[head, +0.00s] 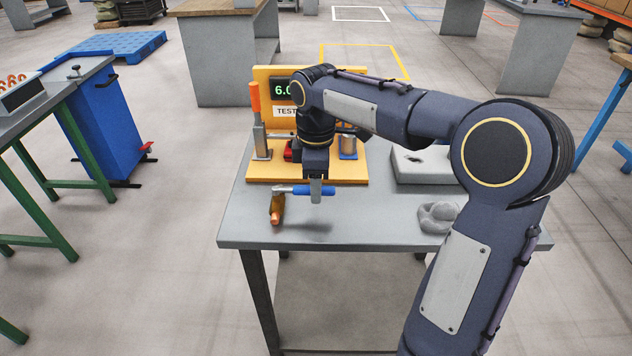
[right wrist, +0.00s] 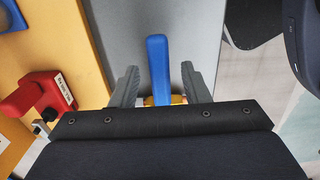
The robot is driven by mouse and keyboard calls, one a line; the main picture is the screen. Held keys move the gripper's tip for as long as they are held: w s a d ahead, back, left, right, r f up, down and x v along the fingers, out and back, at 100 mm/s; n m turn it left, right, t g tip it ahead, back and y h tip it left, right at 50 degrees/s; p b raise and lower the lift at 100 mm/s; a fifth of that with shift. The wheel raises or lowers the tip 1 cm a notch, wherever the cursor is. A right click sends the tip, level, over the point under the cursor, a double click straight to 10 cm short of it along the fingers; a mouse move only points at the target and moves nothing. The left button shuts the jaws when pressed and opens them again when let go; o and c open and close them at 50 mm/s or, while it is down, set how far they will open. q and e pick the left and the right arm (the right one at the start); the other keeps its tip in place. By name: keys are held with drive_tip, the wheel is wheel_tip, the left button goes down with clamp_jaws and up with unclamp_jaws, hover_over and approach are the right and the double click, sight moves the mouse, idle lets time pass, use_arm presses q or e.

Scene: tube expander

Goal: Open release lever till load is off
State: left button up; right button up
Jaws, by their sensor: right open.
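A hand tool has a blue handle (head: 328,190), a metal shaft and an orange-brown end (head: 277,209); it is at the front of the grey table. My right gripper (head: 316,190) is at the blue handle, pointing down. In the right wrist view, the blue handle (right wrist: 158,70) lies between the two open fingers, with a gap on each side. An upright lever with an orange grip (head: 254,97) stands at the left of the yellow test stand (head: 350,172). I cannot tell which part is the release lever. My left gripper is not in view.
A display (head: 283,89) reading 6.0 is partly hidden by my right arm. A red block (right wrist: 42,92) with a small label sits on the yellow stand. A grey block (head: 420,168) and a grey lumpy object (head: 438,216) lie at the table's right.

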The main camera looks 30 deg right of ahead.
drive_tip(key=shift+c, duration=0.4)
clamp_jaws()
drive_tip(key=shift+w, duration=0.1)
